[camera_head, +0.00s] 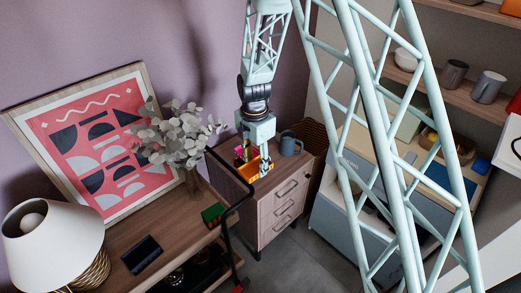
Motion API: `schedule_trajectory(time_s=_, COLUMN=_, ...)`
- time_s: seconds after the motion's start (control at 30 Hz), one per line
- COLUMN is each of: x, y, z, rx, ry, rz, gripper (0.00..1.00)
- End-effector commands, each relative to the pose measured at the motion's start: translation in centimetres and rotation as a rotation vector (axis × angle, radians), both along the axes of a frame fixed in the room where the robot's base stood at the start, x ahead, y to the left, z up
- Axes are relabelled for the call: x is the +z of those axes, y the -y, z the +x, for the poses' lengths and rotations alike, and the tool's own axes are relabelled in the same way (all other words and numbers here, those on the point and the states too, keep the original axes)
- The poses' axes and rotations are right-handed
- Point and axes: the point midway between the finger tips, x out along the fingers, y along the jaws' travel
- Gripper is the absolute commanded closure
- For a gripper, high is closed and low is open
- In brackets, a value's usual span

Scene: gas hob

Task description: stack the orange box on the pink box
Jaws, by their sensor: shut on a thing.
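My gripper (264,166) points down over the top of a wooden drawer cabinet (262,189), near its front left. An orange box (247,172) shows at the fingertips, and the gripper is shut on it. The fingers hide part of it, and I cannot tell whether it touches the cabinet top. A small pink box (239,151) is just behind and to the left of the orange box, partly hidden by the gripper.
A blue-grey mug (289,143) stands close to the right of my gripper. A vase of leaves (184,140) and a framed picture (92,140) stand further left.

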Motion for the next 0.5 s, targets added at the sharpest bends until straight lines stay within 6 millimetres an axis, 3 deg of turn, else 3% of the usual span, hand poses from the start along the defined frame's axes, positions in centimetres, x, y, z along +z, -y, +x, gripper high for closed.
schedule_trajectory(time_s=0.5, x=0.09, y=0.06, z=-0.36, rx=0.045, ry=0.0, rz=0.0, gripper=0.71)
